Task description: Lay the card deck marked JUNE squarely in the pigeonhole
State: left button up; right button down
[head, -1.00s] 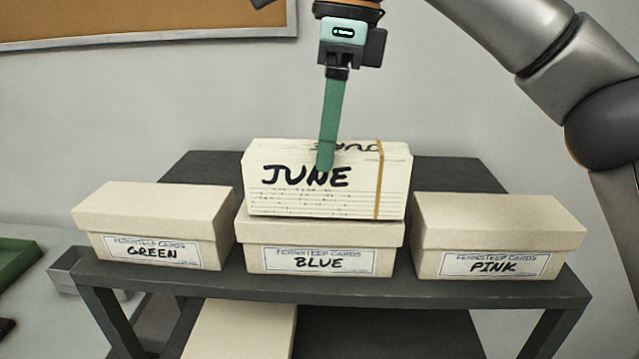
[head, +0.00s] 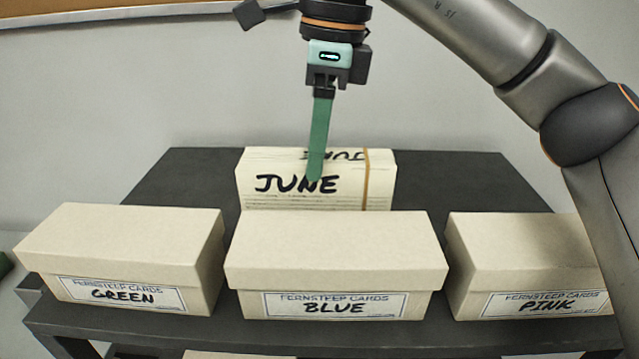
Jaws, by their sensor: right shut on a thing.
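The card deck marked JUNE (head: 345,190) is a cream block with a tan band around its right part. It stands behind the BLUE box, which hides its bottom edge, so I cannot tell whether it touches the shelf top. My right gripper (head: 316,170) comes down from above, shut on the deck. Its green finger lies over the deck's front face, across the lettering; the other finger is hidden. I cannot make out a pigeonhole in this view. My left gripper is not in view.
Three lidded card boxes stand in a row along the front of the dark shelf unit (head: 150,185): GREEN (head: 120,245), BLUE (head: 335,250) and PINK (head: 530,250). Dark top is bare behind them on both sides of the deck. A corkboard (head: 70,10) hangs at upper left.

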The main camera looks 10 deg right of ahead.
jog(key=shift+w+f, duration=0.1)
jog(key=shift+f, duration=2.35)
jog(key=shift+f, duration=0.2)
jog(key=shift+c, duration=1.4)
grip_release()
jog(key=r, duration=0.4)
jog(key=d+r, duration=0.1)
jog(key=r, duration=0.6)
jog(key=shift+s+d+r, duration=0.15)
jog(key=shift+s+r, duration=0.1)
jog(key=shift+r, duration=0.35)
jog(key=shift+c, duration=1.2)
